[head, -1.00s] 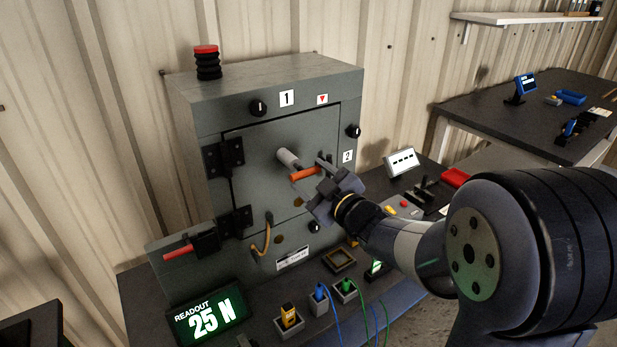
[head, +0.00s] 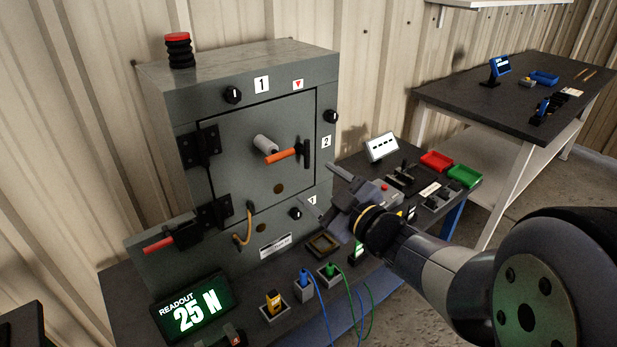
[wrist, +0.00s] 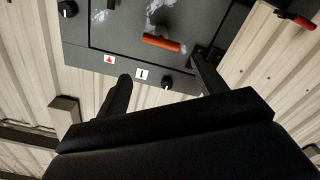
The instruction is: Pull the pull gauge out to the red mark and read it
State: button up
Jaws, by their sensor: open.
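The pull gauge appears to be the grey cylinder (head: 265,144) on the cabinet door, with an orange crossbar handle (head: 281,156) in front. The orange handle also shows in the wrist view (wrist: 162,43), ahead of the fingers. I cannot make out a red mark on the gauge. The green-lit readout (head: 192,311) at the front left shows "25 N". My gripper (head: 322,192) is open and empty, to the right of and below the orange handle, apart from it. Its two fingers also stand spread in the wrist view (wrist: 160,84).
A black door handle (head: 306,153) stands just right of the orange one. A red-handled lever (head: 158,245) is at the cabinet's lower left. A cable loop (head: 242,228), several plugs and a white display (head: 382,147) are nearby. Another table (head: 500,105) stands at the right.

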aim_at(282, 158)
jog(key=shift+s+d, duration=0.25)
jog(key=shift+s, duration=0.25)
jog(key=p+x, duration=0.1)
jog(key=x, duration=1.2)
jog(key=shift+w+a, duration=0.25)
jog(key=shift+w, duration=0.05)
